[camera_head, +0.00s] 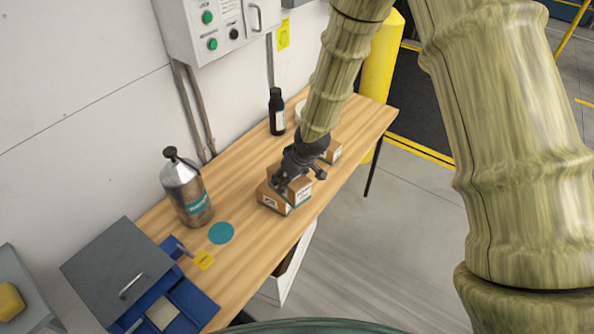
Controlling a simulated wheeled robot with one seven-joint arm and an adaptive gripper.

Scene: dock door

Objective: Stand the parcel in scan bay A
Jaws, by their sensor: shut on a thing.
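My gripper (294,178) is low over the wooden table and shut on a brown cardboard parcel (271,198). The parcel has white labels with dark print on its sides. My gripper covers part of its top, and I cannot tell whether it touches the table or is lifted slightly. Another brown box (333,152) shows just behind my gripper, partly hidden by it. No marking that I can read as scan bay A shows. A flat teal disc (221,233) lies on the table to the left of the parcel.
The table (245,262) stands along the wall. A metal bottle (187,190), a black bottle (276,112), a yellow tag (203,261) and a blue case with a grey lid (118,270) are on it. A white round item behind my arm is partly hidden. A yellow post (381,62) stands beyond.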

